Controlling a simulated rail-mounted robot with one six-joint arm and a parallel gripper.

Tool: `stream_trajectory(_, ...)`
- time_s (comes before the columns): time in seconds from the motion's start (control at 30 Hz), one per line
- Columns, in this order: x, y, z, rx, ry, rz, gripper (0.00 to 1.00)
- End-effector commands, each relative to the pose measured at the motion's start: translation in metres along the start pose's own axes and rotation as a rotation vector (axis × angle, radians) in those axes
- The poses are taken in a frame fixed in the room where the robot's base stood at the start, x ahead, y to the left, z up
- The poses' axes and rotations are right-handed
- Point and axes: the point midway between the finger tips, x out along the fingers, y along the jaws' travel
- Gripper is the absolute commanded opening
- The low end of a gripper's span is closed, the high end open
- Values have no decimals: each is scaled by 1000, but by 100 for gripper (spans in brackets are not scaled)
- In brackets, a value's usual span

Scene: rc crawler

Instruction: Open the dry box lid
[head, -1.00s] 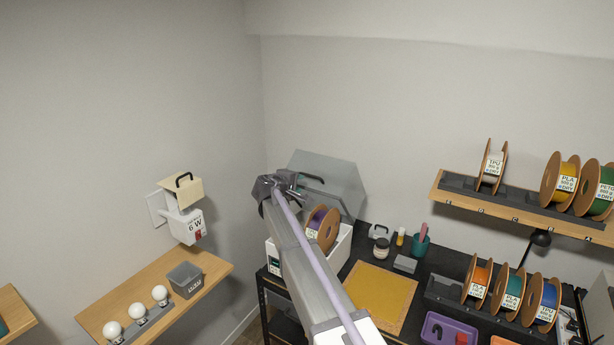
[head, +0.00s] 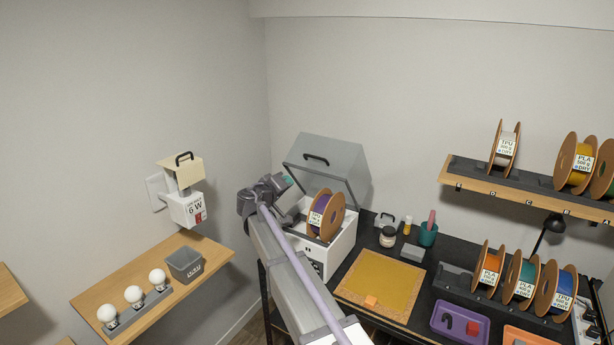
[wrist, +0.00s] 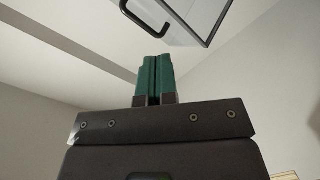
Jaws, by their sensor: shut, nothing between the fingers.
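The dry box (head: 343,245) is a white box at the left end of the black bench. Its clear grey lid (head: 335,158) stands raised and tilted back on the far side, with a dark handle (head: 316,159) on its face. A spool with purple filament (head: 326,215) sits inside the box. My gripper (head: 289,181) is at the box's left, in front of the lid's lower left edge and apart from the handle. In the wrist view its green fingers (wrist: 155,78) are together and empty, and the lid's handle (wrist: 146,18) shows above them.
A yellow mat (head: 380,283) with an orange cube lies right of the box. Jars and a teal cup (head: 428,234) stand behind it. Spools fill a rack and a wall shelf (head: 530,190) at right. A wooden shelf (head: 150,285) with bulbs is at left.

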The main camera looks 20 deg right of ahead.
Motion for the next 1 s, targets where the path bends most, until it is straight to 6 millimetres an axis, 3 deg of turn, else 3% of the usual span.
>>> stream_trajectory(0.1, -5, 7, -3, 398, 67, 56, 0)
stream_trajectory(0.2, -7, 16, -8, 688, 115, 71, 0)
stream_trajectory(0.3, -7, 17, -10, 856, 131, 66, 0)
stream_trajectory(0.5, -5, 17, -10, 911, 131, 63, 0)
stream_trajectory(0.63, 7, 18, -11, 909, 131, 63, 0)
stream_trajectory(1.0, 85, 26, -18, 909, 129, 64, 0)
